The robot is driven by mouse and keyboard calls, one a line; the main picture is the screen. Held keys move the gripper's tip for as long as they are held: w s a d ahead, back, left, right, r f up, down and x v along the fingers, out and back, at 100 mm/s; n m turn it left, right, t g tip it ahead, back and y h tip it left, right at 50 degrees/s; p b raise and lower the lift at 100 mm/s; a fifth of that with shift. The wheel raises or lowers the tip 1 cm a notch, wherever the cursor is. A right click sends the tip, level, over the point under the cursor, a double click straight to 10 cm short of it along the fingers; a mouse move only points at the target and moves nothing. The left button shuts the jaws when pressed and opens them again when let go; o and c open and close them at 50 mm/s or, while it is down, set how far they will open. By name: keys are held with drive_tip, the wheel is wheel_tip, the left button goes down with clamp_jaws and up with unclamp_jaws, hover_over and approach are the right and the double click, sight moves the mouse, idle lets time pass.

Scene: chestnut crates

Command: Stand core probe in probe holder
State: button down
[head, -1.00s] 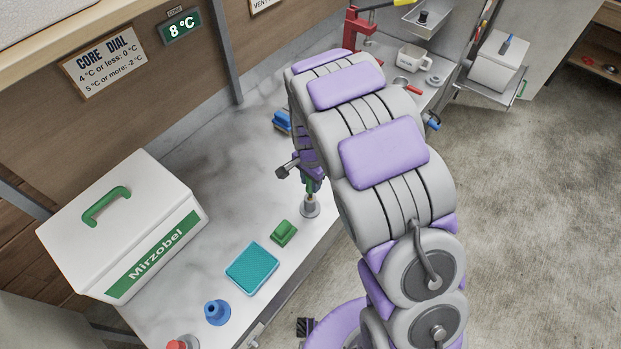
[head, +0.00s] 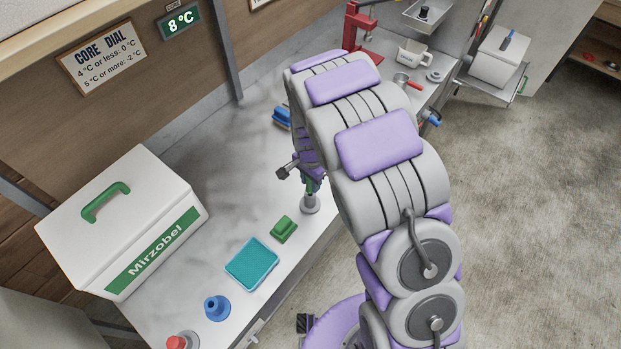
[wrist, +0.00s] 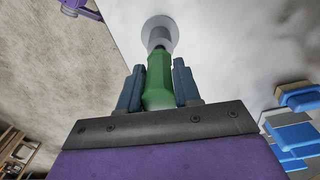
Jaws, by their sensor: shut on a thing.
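The core probe has a green handle, seen in the wrist view (wrist: 160,80) and as a small green part in the head view (head: 310,186). My gripper (wrist: 158,86) is shut on this handle, one dark blue finger on each side. The probe holder (head: 310,206) is a grey upright tube on a round base near the counter's front edge; it also shows in the wrist view (wrist: 160,22). The probe is lined up over the holder, its lower end at the tube's mouth. How deep the tip sits is hidden.
A green block (head: 284,229), a teal tray (head: 252,264) and a blue cone-shaped piece (head: 216,307) lie left of the holder. A white Mirzobel box (head: 130,215) stands at the left. Blue blocks (head: 282,117) lie behind my arm. The counter between is clear.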

drive_tip(key=shift+f, duration=1.3)
drive_tip(key=c, duration=0.7)
unclamp_jaws()
drive_tip(key=shift+r, duration=0.15)
wheel_tip(320, 180, up, 17)
drive_tip(key=shift+a+p, duration=0.1)
drive_tip(key=shift+p, duration=0.2)
drive_tip(key=s+d+r+n+b, duration=0.4)
drive_tip(key=s+d, duration=0.6)
drive_tip(key=s, duration=0.5)
drive_tip(key=s+d+n, duration=0.1)
drive_tip(key=s, duration=0.4)
drive_tip(key=s+d+n+g+b, duration=0.1)
drive_tip(key=s+n, duration=0.1)
drive_tip(key=s, duration=0.4)
drive_tip(key=s+d+n+b, duration=0.1)
drive_tip(key=s+d, duration=0.1)
drive_tip(key=s, duration=0.4)
drive_tip(key=shift+s+r+n+g, duration=0.1)
drive_tip(key=shift+s+n+g, duration=0.1)
drive_tip(key=shift+n+g, duration=0.2)
